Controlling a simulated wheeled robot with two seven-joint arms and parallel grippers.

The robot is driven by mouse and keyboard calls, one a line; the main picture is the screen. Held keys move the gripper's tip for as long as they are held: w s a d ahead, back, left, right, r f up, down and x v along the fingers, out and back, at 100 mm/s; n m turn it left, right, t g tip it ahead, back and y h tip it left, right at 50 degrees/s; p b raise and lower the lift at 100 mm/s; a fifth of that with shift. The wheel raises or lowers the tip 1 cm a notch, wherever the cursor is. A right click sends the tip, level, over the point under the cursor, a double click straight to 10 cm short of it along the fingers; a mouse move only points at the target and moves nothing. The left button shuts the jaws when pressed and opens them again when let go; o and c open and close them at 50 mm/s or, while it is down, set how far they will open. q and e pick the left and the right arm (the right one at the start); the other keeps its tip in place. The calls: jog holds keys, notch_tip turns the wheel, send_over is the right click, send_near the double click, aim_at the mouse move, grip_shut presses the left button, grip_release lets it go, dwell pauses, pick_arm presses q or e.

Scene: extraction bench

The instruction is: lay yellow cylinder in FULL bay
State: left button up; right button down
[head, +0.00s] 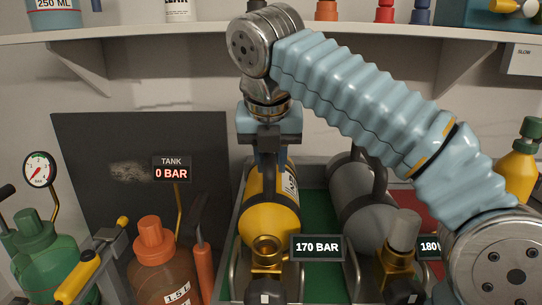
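The yellow cylinder (269,219) lies lengthwise in a bay of the tray with a green floor (321,283), its brass valve end toward me. A small display reading 170 BAR (318,247) stands in front of it. My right gripper (269,158) comes down from above over the cylinder's far part. Its fingers are close together at the dark handle and look shut on it; the handle is partly hidden. I cannot tell whether the cylinder's full weight is on the tray. My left gripper is not in view.
A grey cylinder (362,205) lies to the right, with a partly hidden display (430,247) and red floor beyond. At left stand an orange bottle (163,262), a green pump bottle (45,262) and a TANK 0 BAR display (172,169). A shelf (150,31) runs above.

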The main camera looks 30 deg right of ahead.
jog(key=c, duration=0.9)
grip_release()
jog(key=shift+c, duration=0.2)
jog(key=shift+o, duration=0.5)
jog(key=shift+f, duration=0.15)
jog(key=p+v, duration=0.5)
jog(key=v, duration=0.6)
jog(key=shift+a+r, duration=0.1)
jog(key=shift+r, duration=0.15)
jog(key=shift+s+a+r+p, duration=0.15)
jog(key=shift+s+r+p, duration=0.05)
jog(key=shift+r+p, duration=0.15)
